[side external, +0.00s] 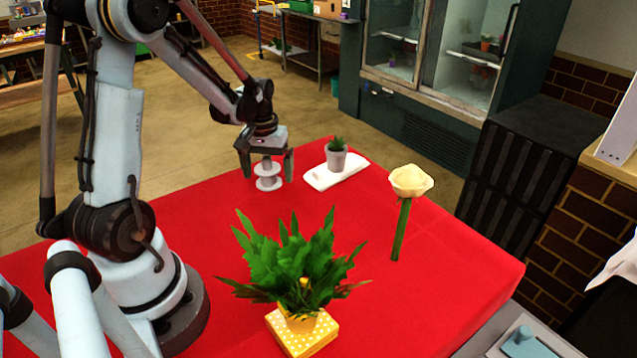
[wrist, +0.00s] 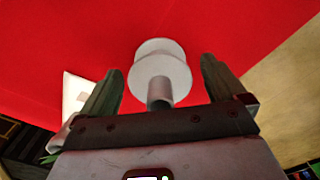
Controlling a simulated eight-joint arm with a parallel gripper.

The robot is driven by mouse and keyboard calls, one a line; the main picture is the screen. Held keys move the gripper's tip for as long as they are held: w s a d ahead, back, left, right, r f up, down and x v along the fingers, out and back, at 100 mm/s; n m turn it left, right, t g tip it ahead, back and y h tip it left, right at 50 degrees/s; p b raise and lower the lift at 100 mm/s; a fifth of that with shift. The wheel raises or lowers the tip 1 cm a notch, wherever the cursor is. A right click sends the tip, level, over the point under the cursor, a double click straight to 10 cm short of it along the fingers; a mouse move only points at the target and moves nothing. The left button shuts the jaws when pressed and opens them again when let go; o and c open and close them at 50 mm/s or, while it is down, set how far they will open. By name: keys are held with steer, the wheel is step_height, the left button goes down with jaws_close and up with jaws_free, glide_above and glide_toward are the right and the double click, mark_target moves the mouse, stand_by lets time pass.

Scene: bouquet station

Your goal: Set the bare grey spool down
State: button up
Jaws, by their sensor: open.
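The bare grey spool (side external: 268,181) stands upright on the red tablecloth in the side external view, with pale round flanges and a thin core. My gripper (side external: 266,168) is above it, pointing down, with one finger on each side of the spool's upper part. In the wrist view the spool (wrist: 160,75) lies between and just beyond the fingers of my gripper (wrist: 164,80). Gaps show between the spool and both fingers, so the gripper is open and holds nothing.
A small potted plant (side external: 337,158) stands on a white tray (side external: 321,181) right of the spool. A cream flower (side external: 410,182) stands further right. A leafy plant (side external: 295,262) sits on a yellow dotted box (side external: 303,338) in front. The red table (side external: 200,235) is clear between them.

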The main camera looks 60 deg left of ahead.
mark_target(267, 159)
step_height(267, 159, up, 11)
steer(key=shift+f, duration=0.1)
steer(key=shift+d+r, duration=0.3)
steer(key=shift+r, duration=0.05)
steer(key=s+d+m+t, duration=0.1)
steer(key=d+m+t, duration=0.2)
steer(key=d, duration=0.7)
steer(key=s+d+r+m+t, duration=0.1)
steer(key=d+m+t, duration=0.3)
steer(key=d, duration=0.6)
steer(key=shift+s+d+m, duration=0.25)
steer(key=shift+m, duration=0.75)
